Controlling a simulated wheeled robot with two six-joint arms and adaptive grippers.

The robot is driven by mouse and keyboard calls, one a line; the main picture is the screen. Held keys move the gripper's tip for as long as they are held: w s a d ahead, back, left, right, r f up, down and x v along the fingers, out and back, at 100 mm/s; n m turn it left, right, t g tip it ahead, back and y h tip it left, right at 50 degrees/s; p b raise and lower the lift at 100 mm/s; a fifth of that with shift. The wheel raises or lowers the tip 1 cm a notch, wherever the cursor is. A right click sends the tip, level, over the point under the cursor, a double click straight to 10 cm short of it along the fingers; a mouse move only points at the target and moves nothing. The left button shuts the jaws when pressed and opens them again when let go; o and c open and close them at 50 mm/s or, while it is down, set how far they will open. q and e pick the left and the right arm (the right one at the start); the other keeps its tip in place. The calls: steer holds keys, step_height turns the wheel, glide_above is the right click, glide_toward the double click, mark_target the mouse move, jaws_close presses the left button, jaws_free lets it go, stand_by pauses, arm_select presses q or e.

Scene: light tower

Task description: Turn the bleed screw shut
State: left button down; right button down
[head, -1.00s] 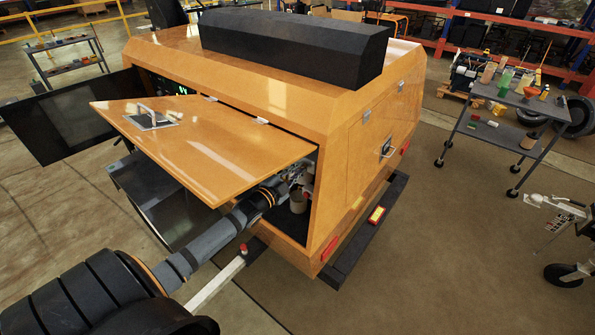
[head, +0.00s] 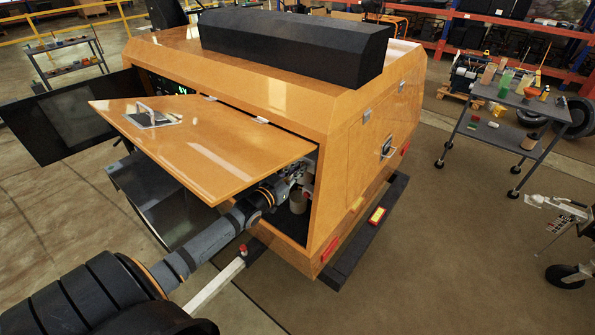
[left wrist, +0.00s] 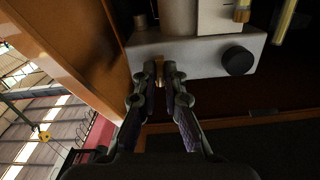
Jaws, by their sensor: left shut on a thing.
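The bleed screw (left wrist: 159,68) is a small brass piece on the face of a pale grey block (left wrist: 200,52) in the left wrist view. My left gripper (left wrist: 160,76) is shut on it, with the fingertips close against the block; they hide most of the screw. In the head view my left gripper (head: 290,178) reaches into the open bay of the orange light tower (head: 335,140), under the raised door panel (head: 205,145). The screw cannot be made out there. My right gripper is not in view.
A black round knob (left wrist: 238,60) sits on the block right of the fingers. A pale cup (head: 299,201) stands in the bay beside the gripper. The bay's orange edge (left wrist: 75,60) is close on the left. A tool cart (head: 505,120) stands far right.

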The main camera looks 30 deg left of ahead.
arm_select(q)
steer(key=shift+f+n, duration=0.15)
steer(key=shift+n, duration=0.55)
steer(key=c, duration=1.4)
jaws_free()
steer(key=shift+c, duration=0.2)
